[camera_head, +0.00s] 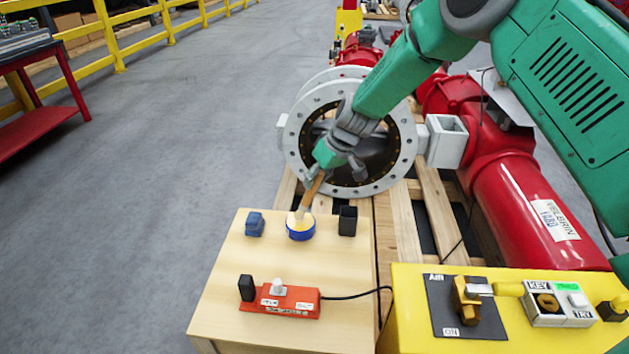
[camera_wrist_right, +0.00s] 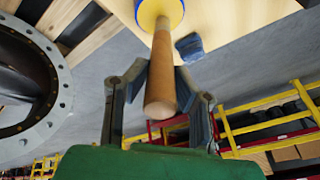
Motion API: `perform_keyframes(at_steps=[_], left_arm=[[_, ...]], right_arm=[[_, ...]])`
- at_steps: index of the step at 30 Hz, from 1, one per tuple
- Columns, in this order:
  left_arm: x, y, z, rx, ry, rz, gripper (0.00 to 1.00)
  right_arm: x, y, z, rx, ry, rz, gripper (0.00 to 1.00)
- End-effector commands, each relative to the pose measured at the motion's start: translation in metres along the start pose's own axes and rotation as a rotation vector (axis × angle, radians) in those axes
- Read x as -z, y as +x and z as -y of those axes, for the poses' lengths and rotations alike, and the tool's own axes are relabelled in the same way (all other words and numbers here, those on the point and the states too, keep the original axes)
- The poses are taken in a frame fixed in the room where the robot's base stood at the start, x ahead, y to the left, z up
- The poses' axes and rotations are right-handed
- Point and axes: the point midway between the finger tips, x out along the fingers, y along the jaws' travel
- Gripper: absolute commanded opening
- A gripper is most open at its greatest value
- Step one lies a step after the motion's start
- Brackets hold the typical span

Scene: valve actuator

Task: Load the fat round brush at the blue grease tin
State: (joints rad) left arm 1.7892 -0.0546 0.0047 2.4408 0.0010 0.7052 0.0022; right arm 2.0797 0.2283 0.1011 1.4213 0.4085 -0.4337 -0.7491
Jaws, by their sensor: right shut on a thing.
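The blue grease tin (camera_head: 300,231) stands on the light wooden table near its far edge. The fat round brush (camera_head: 312,192) has a tan wooden handle, and its head is down at the tin's mouth. My right gripper (camera_head: 328,165) is shut on the handle above the tin. In the right wrist view the handle (camera_wrist_right: 162,85) runs between the two fingers, and the tin's blue rim (camera_wrist_right: 178,12) shows around the head at the top. How deep the bristles sit is hidden. My left gripper is not in view.
A blue block-like item (camera_head: 254,224) stands left of the tin and a black open cup (camera_head: 347,220) right of it. An orange power strip (camera_head: 280,299) lies on the table (camera_head: 230,275) in front. The flanged valve (camera_head: 291,150) stands behind. A yellow panel (camera_head: 410,300) is at right.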

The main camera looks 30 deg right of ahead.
Motion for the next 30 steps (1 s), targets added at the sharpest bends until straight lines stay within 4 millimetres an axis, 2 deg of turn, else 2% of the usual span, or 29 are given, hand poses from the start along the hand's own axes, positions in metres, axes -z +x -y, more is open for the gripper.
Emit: perform_keyframes(at_steps=[30], left_arm=[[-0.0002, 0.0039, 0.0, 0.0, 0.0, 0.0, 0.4]], right_arm=[[-0.0025, 0.0067, -0.0016, 0.0, 0.0, 0.0, 0.0]])
